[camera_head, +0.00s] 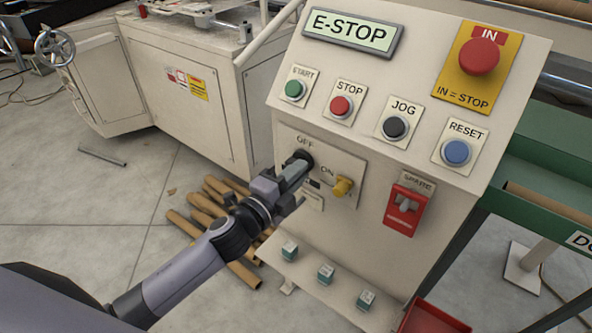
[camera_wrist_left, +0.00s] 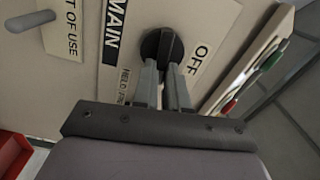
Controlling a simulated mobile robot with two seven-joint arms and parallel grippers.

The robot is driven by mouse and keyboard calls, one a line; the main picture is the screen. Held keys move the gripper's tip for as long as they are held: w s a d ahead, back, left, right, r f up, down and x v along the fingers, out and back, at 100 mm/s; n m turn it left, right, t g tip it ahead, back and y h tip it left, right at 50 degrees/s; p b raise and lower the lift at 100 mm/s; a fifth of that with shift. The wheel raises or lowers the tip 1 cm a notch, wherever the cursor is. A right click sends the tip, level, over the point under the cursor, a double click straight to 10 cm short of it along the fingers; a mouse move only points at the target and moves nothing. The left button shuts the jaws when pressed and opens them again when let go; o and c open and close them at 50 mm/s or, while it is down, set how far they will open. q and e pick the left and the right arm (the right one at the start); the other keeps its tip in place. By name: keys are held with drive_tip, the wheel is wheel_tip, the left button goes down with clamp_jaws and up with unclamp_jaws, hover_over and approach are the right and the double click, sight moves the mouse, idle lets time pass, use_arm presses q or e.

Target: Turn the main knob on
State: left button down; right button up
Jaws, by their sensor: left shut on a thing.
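The main knob (camera_head: 303,157) is a black rotary knob on the lower front panel of the pale control console, near the OFF label and up-left of the ON label. In the left wrist view the black knob (camera_wrist_left: 162,44) sits between the MAIN and OFF labels. My left gripper (camera_head: 297,172) reaches the knob from the lower left and is shut on its grip. Both grey fingers (camera_wrist_left: 167,72) stand on either side of the knob's ridge and hide part of it. My right gripper is not in view.
A yellow knob (camera_head: 343,186) sits just right of the main knob. A red switch (camera_head: 405,208) is farther right. Above are the START button (camera_head: 294,89) and several others, with a red emergency button (camera_head: 480,57). Cardboard tubes (camera_head: 208,205) lie on the floor behind my left arm.

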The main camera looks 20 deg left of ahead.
use_arm(q)
drive_tip(key=shift+f+m, duration=0.1)
drive_tip(key=shift+m, duration=0.8)
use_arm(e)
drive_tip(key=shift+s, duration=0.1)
use_arm(q)
drive_tip(key=c, duration=1.2)
unclamp_jaws()
drive_tip(key=shift+o, duration=0.2)
drive_tip(key=shift+s, duration=0.15)
drive_tip(key=v, duration=0.7)
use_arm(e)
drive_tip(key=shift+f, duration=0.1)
use_arm(q)
drive_tip(key=s+a+f+n+g+y+p, duration=0.1)
drive_tip(key=s+f+n+g+y+p, duration=0.1)
drive_tip(key=s+n, duration=0.6)
drive_tip(key=s+a+f+n+g+y+p, duration=0.2)
drive_tip(key=s+f+n+g+p, duration=0.2)
drive_tip(key=s+n+p, duration=0.4)
drive_tip(key=f+n+p, duration=0.1)
drive_tip(key=n, duration=0.2)
drive_tip(key=shift+s+a+f+n+g, duration=0.2)
drive_tip(key=shift+s+f+n+g, duration=0.1)
drive_tip(key=shift+s+f+n, duration=0.1)
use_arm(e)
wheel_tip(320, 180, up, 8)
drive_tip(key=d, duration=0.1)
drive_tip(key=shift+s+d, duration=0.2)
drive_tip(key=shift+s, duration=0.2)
